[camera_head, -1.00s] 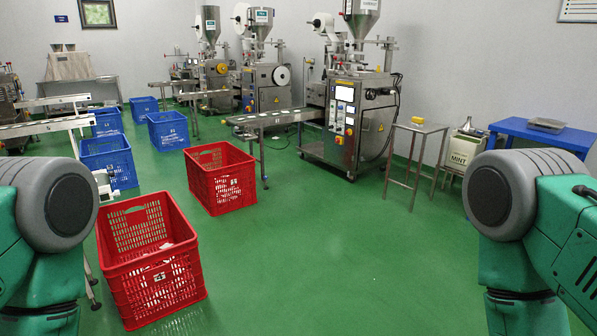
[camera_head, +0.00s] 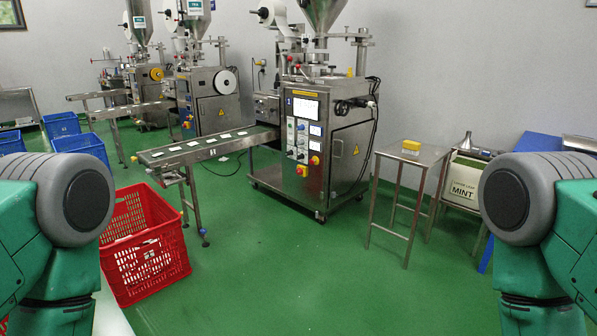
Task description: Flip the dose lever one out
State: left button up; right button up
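The nearest packing machine (camera_head: 345,150) stands upright in the middle of the view. It has a metal hopper (camera_head: 322,12) on top and a front panel with a screen (camera_head: 305,108), several buttons and dials. A black handle-like part (camera_head: 350,105) sits on its right side near the top. A small red-tipped part (camera_head: 291,60) shows at its upper left. I cannot tell which part is the dose lever. Only my upper arm links show at the left and right edges. Neither gripper is in view.
A conveyor (camera_head: 210,148) with teabags extends left from the machine. A red crate (camera_head: 150,250) stands on the left floor. A steel stand (camera_head: 405,160) holds a yellow block (camera_head: 411,145); a MINT box (camera_head: 462,185) is at right. Green floor (camera_head: 310,270) ahead is clear.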

aim_at(297, 66)
jog(key=i+l, duration=0.1)
jog(key=i, duration=2.3)
jog(key=i+z, duration=0.2)
jog(key=i, duration=2)
